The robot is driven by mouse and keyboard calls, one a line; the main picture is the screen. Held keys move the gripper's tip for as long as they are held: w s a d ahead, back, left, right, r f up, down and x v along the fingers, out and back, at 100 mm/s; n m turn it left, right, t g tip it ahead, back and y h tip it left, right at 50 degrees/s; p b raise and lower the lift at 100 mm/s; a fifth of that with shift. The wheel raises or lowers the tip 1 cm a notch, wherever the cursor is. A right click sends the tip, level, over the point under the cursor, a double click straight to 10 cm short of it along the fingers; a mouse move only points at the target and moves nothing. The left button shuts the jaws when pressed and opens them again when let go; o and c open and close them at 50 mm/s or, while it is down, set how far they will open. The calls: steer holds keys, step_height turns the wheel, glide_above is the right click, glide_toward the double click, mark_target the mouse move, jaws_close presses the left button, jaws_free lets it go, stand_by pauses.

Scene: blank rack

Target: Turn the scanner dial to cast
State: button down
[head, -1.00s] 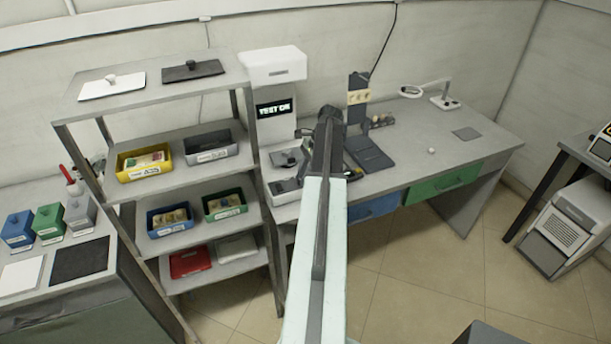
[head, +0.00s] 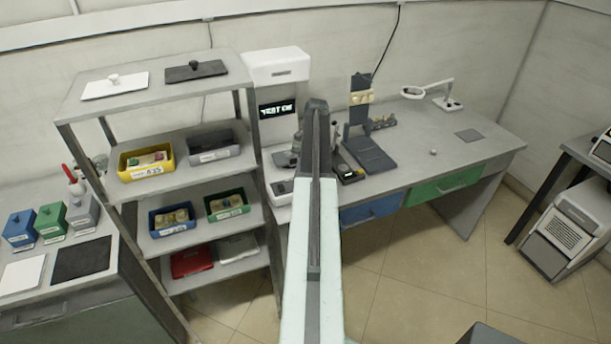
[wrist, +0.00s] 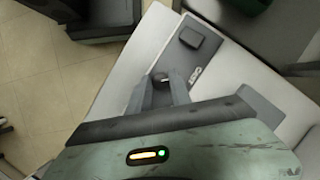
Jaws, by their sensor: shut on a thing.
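The scanner (head: 279,67) is a tall white machine with a lit dark display (head: 276,109), which seems to read "TEST ON". It stands at the left end of the workbench, just right of the shelf rack. In the wrist view, my gripper (wrist: 161,84) is at the scanner's pale base (wrist: 225,80), with its fingers shut around a small dark round knob (wrist: 160,77), apparently the dial. In the head view my own arm hides the dial and the fingertips.
The shelf rack (head: 85,98) with several bins stands close on the left. A dark stand (head: 369,154) is right of my arm. The bench's right part (head: 440,147) is mostly clear.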

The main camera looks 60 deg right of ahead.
stand_by(0.6)
steer(key=c, duration=1.2)
jaws_free()
steer(key=shift+d, duration=0.1)
steer(key=p+v, duration=0.7)
steer(key=shift+d+r, duration=0.15)
steer(key=shift+r, duration=0.25)
